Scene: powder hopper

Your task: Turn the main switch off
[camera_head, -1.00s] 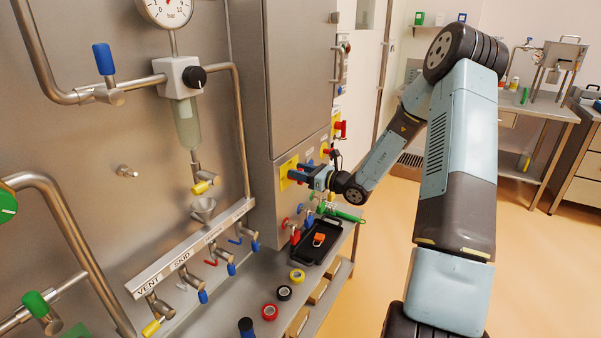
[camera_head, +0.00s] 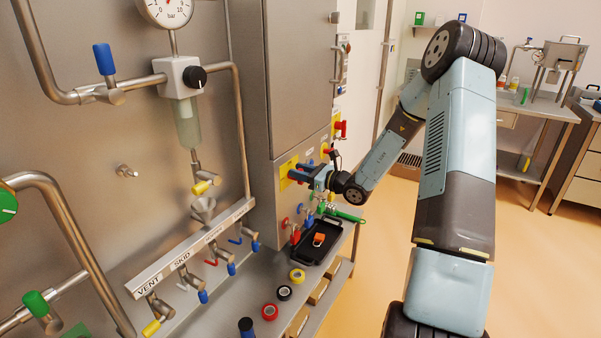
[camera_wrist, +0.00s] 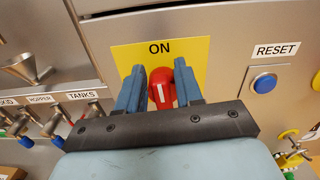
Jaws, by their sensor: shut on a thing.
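The main switch (camera_wrist: 162,86) is a red rotary knob with a white mark, on a yellow plate (camera_wrist: 195,50) labelled ON. In the wrist view my gripper (camera_wrist: 160,82) has its two blue fingers on either side of the red knob, shut on it. The white mark on the knob points nearly straight up, leaning slightly right.
A blue RESET button (camera_wrist: 263,83) sits right of the plate. Below my gripper, a black tray (camera_head: 318,246) with an orange item stands on the bench, near rolls of tape (camera_head: 270,311).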

